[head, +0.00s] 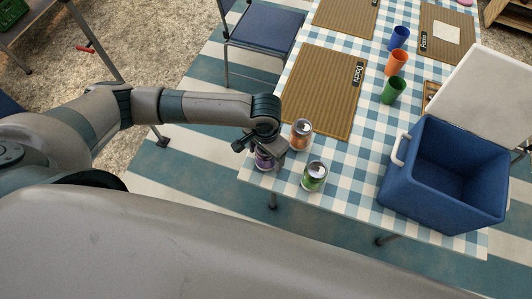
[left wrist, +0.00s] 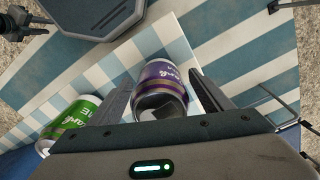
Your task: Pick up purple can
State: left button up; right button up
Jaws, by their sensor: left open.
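The purple can (head: 264,160) stands near the corner of the checked table, partly hidden by my left gripper (head: 262,150) in the head view. In the left wrist view the purple can (left wrist: 160,88) lies between the two fingers of my open left gripper (left wrist: 170,95), one finger on each side. I cannot tell whether either finger touches it. My right gripper is not in view.
An orange can (head: 300,135) and a green can (head: 314,176) stand close by; the green one also shows in the left wrist view (left wrist: 72,122). A blue cooler (head: 440,175) with its lid open stands at right. A brown placemat (head: 325,92) lies beyond the cans.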

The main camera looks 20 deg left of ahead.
pick_arm(q)
jog(key=c, duration=1.4)
jog(key=shift+r, duration=0.1)
notch_tip(320, 180, up, 10)
jog(key=shift+f+b, duration=0.1)
jog(key=shift+b, duration=0.7)
